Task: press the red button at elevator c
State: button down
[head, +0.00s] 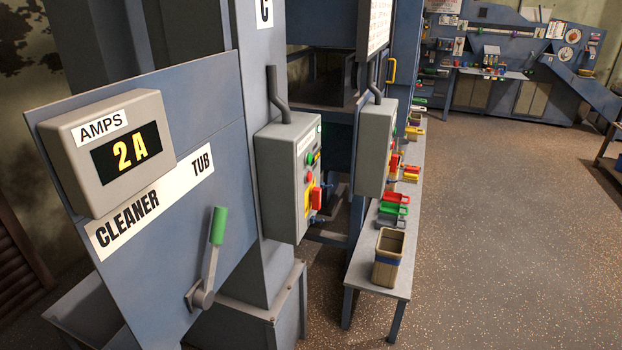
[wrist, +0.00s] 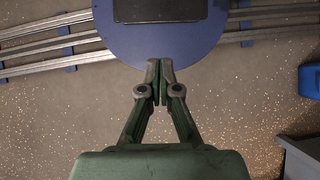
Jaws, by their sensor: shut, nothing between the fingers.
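A column with a white sign reading "C" (head: 264,13) stands in the middle of the head view. A grey control box (head: 279,188) is mounted on it below the sign. On its narrow right face, seen at a steep angle, are a green button (head: 310,158), a small red button (head: 309,176) below it, and a yellow plate with a red part (head: 317,198) lower down. My gripper (wrist: 159,68) shows only in the wrist view. Its fingertips are together and empty, over the floor and a round blue base. The control box is not in the wrist view.
A panel with an amps display (head: 126,154) and a green-handled lever (head: 217,226) stands at left. A second grey box (head: 375,149) hangs to the right, by a bench (head: 366,277) with bins. Open floor (head: 480,240) lies to the right. Metal rails (wrist: 50,48) cross the wrist view.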

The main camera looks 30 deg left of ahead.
jog(key=w+a+r+n+t+b, duration=0.1)
jog(key=w+a+r+t, duration=0.15)
jog(key=w, duration=0.75)
jog(key=w+a+r+t+b, duration=0.15)
jog(key=w+a, duration=0.25)
jog(key=w, duration=0.5)
jog(key=w+a+r+t+y, duration=0.2)
jog(key=w+a+r, duration=0.45)
jog(key=w, duration=0.25)
jog(key=w+a+r+t+y, duration=0.1)
jog(key=w+a+r+t, duration=0.1)
jog(key=w+a+r, duration=0.6)
jog(key=w+a+r+t+y, duration=0.2)
jog(key=w+a+r, duration=0.3)
jog(key=r, duration=0.9)
jog(key=w+a+r+m+t+y+b, duration=0.1)
jog(key=w+a+r+t+y, duration=0.2)
jog(key=r, duration=1.1)
jog(key=w+a+r+m+t+y+b, duration=0.1)
jog(key=w+a+r+t+y, duration=0.2)
jog(key=w+a+r, duration=0.5)
jog(key=a+r+y, duration=0.1)
jog(key=a+r, duration=0.4)
jog(key=r, duration=0.2)
jog(key=shift+w+a, duration=0.15)
jog(key=shift+w, duration=0.25)
